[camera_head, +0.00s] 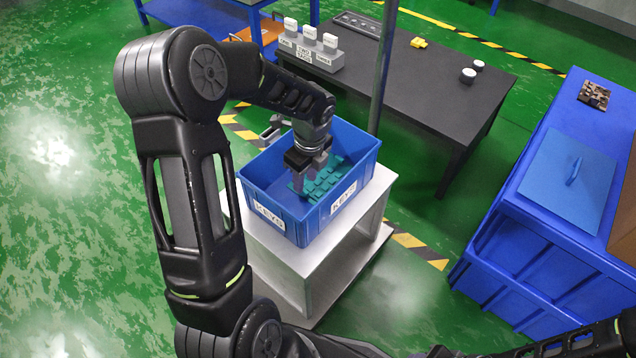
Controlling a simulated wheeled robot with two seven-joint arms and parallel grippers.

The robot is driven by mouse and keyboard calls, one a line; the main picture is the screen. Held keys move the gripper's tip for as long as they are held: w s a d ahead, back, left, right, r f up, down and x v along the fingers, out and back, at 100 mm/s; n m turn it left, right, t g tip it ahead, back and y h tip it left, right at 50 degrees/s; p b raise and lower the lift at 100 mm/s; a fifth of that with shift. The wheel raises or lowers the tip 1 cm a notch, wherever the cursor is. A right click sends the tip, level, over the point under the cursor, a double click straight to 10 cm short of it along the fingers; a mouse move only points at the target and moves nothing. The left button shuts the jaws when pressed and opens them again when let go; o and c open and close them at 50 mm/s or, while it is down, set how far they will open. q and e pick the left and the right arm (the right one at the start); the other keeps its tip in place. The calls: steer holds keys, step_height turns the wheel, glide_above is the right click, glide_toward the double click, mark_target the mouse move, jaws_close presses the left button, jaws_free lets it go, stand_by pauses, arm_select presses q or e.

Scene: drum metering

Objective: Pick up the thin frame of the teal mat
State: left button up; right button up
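A teal mat (326,183) with raised blocks lies inside a blue bin (318,226) labelled KEYS. My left gripper (308,174) points down into the bin, at the left part of the mat. Its fingertips are at or very close to the mat; I cannot tell whether they touch it or have its frame between them. The gripper and wrist hide the far left part of the mat, and its thin frame is too small to make out. My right gripper is not visible; only dark parts of my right arm show along the bottom right.
The bin stands on a white stand (310,280). Behind it is a dark table (430,85) with labelled grey blocks (311,52), a yellow piece (419,42) and small white-topped cylinders (468,75). A thin grey post (383,65) rises behind the bin. A blue cabinet (540,230) stands right.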

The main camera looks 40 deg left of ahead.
mark_target(305, 190)
arm_select(q)
steer(key=f, duration=0.1)
steer(key=f+b, duration=0.1)
steer(key=f, duration=0.2)
steer(key=shift+w+a+f, duration=0.2)
steer(key=shift+a+f, duration=0.05)
steer(key=shift+a, duration=0.1)
steer(key=shift+c, duration=0.5)
jaws_close()
